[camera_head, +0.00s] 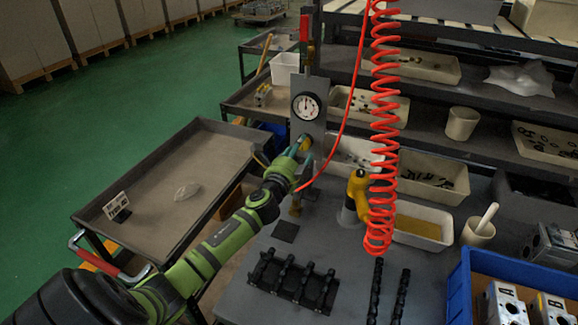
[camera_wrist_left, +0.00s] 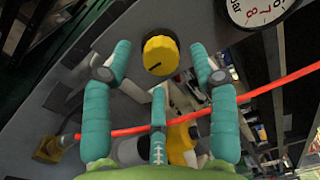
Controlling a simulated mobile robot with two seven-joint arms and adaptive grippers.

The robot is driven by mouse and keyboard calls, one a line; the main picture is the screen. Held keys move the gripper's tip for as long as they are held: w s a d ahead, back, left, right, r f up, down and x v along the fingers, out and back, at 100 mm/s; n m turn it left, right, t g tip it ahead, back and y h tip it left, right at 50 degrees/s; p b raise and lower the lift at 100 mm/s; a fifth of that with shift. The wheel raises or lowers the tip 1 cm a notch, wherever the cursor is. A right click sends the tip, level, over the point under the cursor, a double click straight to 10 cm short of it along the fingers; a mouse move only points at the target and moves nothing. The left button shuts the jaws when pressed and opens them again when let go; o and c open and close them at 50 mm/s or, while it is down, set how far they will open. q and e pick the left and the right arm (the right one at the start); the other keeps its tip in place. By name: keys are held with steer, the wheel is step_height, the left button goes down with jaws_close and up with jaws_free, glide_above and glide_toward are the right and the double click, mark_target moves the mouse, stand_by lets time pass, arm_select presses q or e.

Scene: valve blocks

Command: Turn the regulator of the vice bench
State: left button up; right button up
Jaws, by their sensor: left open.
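The regulator is a yellow round knob (camera_head: 305,142) on the grey upright panel (camera_head: 317,90) of the vice bench (camera_head: 262,293), below a round pressure gauge (camera_head: 306,106). In the left wrist view the knob (camera_wrist_left: 160,56) shows a dark mark on its face. My left gripper (camera_head: 300,148) is at the knob and partly covers it. In the left wrist view my left gripper (camera_wrist_left: 161,62) is open, with teal fingers left and right of the knob and a third finger below. Gaps show between the fingers and the knob. My right gripper is not in view.
A red coiled hose (camera_head: 383,130) hangs right of the panel, and its thin red line (camera_wrist_left: 250,92) crosses behind the fingers. A yellow tool (camera_head: 357,190), a black rack (camera_head: 292,282) and a blue crate (camera_head: 460,292) are on the bench. A tray cart (camera_head: 150,215) stands left.

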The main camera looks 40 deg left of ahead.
arm_select(q)
steer(key=v, duration=1)
